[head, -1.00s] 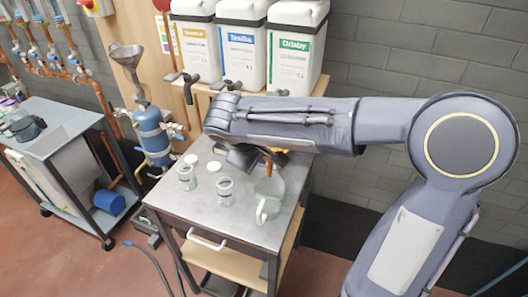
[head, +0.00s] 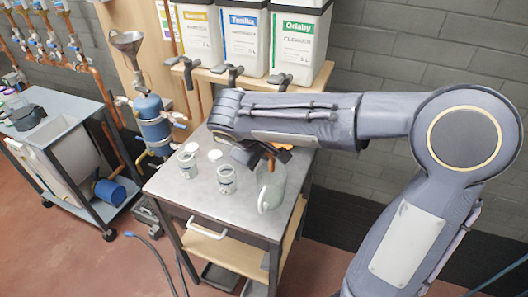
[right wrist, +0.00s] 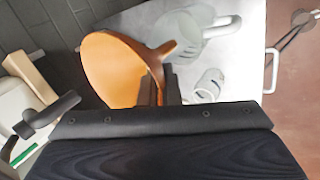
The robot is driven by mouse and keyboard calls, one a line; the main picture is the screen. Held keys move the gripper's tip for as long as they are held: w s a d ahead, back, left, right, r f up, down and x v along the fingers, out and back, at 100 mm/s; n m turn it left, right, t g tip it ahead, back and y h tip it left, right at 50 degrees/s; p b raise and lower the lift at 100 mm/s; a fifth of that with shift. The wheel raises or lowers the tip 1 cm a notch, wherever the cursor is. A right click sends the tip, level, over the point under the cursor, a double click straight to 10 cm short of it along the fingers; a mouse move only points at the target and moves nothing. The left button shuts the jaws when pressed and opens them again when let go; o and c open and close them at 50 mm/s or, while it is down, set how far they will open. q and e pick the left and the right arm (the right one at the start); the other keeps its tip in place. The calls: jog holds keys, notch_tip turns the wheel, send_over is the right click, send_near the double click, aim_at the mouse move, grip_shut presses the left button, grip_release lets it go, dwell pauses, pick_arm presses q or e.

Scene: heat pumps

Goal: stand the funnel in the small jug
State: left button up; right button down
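The orange funnel (right wrist: 112,68) is in my right gripper (right wrist: 162,88), whose fingers are shut on the funnel's edge. Its wide cone faces left and its narrow spout points toward the upper right in the right wrist view. In the head view the funnel (head: 284,154) is mostly hidden by my right gripper (head: 254,156). The small jug (head: 271,187) is clear with a pale handle and stands on the table (head: 240,221). The funnel is above or beside the jug's top; I cannot tell the gap. The jug (right wrist: 186,25) also shows in the wrist view. My left gripper is out of view.
Two clear jars (head: 227,181) (head: 188,166) and white discs (head: 215,155) stand left of the jug. Behind are a shelf (head: 312,75) with large white canisters (head: 297,48) and dark taps. A blue cylinder (head: 153,122) with a metal funnel is at left.

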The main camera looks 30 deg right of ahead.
jog(key=shift+f, duration=0.2)
dwell(0.7)
jog(key=shift+f+b, duration=1.45)
jog(key=shift+b, duration=0.15)
jog(key=shift+f, duration=0.15)
jog(key=shift+f+b, duration=1.1)
jog(key=shift+f, duration=0.1)
jog(key=shift+f+b, duration=1.05)
jog(key=shift+f, duration=0.05)
jog(key=shift+f, duration=0.25)
jog(key=shift+f+b, duration=0.1)
jog(key=shift+b, duration=0.2)
jog(key=c, duration=1.6)
grip_release()
